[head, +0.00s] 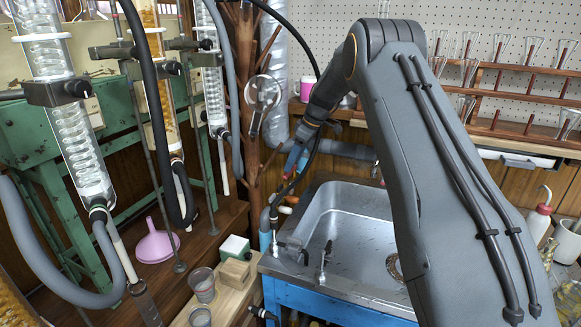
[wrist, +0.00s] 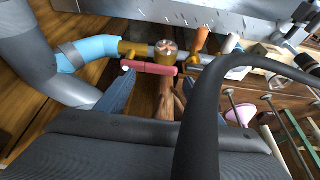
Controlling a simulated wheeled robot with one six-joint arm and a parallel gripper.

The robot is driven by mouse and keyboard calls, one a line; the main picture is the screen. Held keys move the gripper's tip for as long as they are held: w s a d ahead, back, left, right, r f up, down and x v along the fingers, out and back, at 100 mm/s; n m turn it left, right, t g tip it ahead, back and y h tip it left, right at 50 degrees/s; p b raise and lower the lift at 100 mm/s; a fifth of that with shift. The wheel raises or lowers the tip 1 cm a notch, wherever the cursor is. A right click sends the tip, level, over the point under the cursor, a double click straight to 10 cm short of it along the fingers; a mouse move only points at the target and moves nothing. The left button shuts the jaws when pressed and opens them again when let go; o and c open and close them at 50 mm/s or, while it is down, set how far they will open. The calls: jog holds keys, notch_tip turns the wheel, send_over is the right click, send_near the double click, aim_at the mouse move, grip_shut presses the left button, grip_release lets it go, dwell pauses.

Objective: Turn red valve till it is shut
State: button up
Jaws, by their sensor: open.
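The red valve has a red lever handle (wrist: 150,68) on a brass body (wrist: 131,48) in the wrist view. The handle lies roughly along the pipe it sits on. My gripper (wrist: 156,82) is open just in front of the handle. Its left finger reaches close to the handle's left end; I cannot tell whether they touch. In the head view my gripper (head: 294,160) hangs by the pipes behind the sink's left corner, and the red handle is hard to make out there.
An orange handle (wrist: 201,40) stands right of the red one. A thick black hose (wrist: 205,110) crosses close before the wrist camera. A wooden branched stand (head: 246,100) rises left of my gripper. The steel sink (head: 350,215) lies in front. Glass condensers (head: 75,130) stand at left.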

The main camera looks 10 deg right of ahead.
aim_at(290, 173)
jog(key=shift+p+x, duration=0.3)
jog(key=shift+x, duration=1.8)
jog(key=shift+c, duration=0.4)
jog(key=c, duration=1.1)
jog(key=shift+c, duration=0.2)
